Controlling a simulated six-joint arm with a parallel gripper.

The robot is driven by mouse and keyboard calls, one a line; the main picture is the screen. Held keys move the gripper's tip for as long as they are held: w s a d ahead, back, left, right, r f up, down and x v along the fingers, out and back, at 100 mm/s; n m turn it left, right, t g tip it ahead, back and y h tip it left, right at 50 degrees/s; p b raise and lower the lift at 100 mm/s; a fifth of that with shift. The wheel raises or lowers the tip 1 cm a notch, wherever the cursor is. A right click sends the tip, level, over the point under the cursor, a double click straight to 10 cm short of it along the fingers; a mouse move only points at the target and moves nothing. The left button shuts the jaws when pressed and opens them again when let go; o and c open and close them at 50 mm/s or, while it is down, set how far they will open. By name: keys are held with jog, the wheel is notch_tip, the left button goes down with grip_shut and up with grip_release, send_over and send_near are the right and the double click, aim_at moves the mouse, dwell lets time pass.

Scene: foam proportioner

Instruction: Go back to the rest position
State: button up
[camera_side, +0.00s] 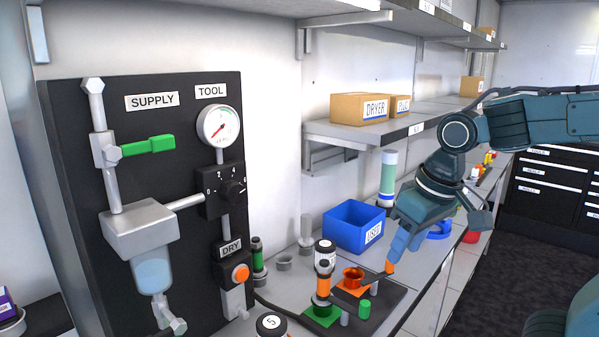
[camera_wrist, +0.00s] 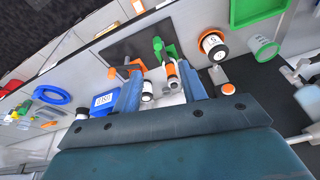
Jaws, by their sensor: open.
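My gripper (camera_side: 393,258) is above the bench at the right end of a dark plate (camera_side: 395,307), pointing down and left. In the wrist view its two blue fingers (camera_wrist: 160,88) stand apart. A small white and orange cylinder (camera_wrist: 172,76) shows in the gap between them; I cannot tell its depth from this view. An orange holder (camera_side: 352,281) and a green holder (camera_side: 322,318) sit on the plate. A dark, white and orange cylinder (camera_side: 324,262) stands upright at the green holder, apart from my gripper.
A blue bin (camera_side: 352,228) stands behind the plate. A black panel (camera_side: 190,240) with a gauge (camera_side: 220,127), green-handled valve and orange button rises on the left. A shelf (camera_side: 345,133) with boxes overhangs the bench. A numbered bottle (camera_side: 271,326) is at the front.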

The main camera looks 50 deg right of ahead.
jog(key=shift+s+a+r+n+t, duration=0.15)
jog(key=shift+s+n+t, duration=0.25)
jog(key=shift+s, duration=0.55)
jog(key=shift+s+a+r+n+t, duration=0.1)
jog(key=shift+s+n+t, duration=0.25)
jog(key=shift+s, duration=0.6)
jog(key=shift+s+a+r+n+t, duration=0.2)
jog(key=shift+s+t, duration=0.25)
jog(key=shift+s, duration=0.5)
